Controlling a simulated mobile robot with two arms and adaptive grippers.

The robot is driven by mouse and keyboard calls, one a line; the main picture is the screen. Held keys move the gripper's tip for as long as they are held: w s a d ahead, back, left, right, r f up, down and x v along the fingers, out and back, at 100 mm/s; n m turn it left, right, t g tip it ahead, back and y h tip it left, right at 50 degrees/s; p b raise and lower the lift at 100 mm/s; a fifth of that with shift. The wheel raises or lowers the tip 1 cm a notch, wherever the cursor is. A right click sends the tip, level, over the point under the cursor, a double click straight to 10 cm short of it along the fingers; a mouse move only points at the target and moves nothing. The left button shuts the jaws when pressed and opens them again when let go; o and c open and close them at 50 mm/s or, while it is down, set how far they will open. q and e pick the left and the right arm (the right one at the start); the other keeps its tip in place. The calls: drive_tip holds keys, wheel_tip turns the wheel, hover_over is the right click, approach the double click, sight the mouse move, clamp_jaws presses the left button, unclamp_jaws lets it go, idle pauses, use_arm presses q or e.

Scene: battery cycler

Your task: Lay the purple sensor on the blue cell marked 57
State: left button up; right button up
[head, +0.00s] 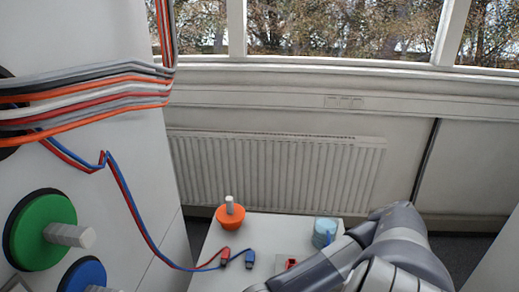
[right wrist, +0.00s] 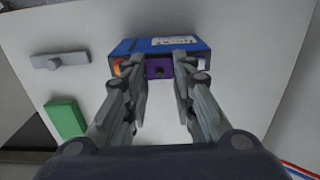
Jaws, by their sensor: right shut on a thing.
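In the right wrist view my right gripper (right wrist: 160,72) is shut on the small purple sensor (right wrist: 159,68), which sits between its fingertips. A blue cell (right wrist: 160,45) with a white label lies just beyond the fingertips, behind the sensor. The print on the label is too small to read. I cannot tell whether the sensor touches the cell. In the head view my right arm comes in from the lower right and its gripper is hidden. My left gripper is in neither view.
The wrist view shows a green block (right wrist: 66,118) and a grey bar (right wrist: 62,60) on the white top (right wrist: 220,120). A cabinet stands left.

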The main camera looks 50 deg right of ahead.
drive_tip(key=shift+f, duration=0.1)
drive_tip(key=o, duration=1.1)
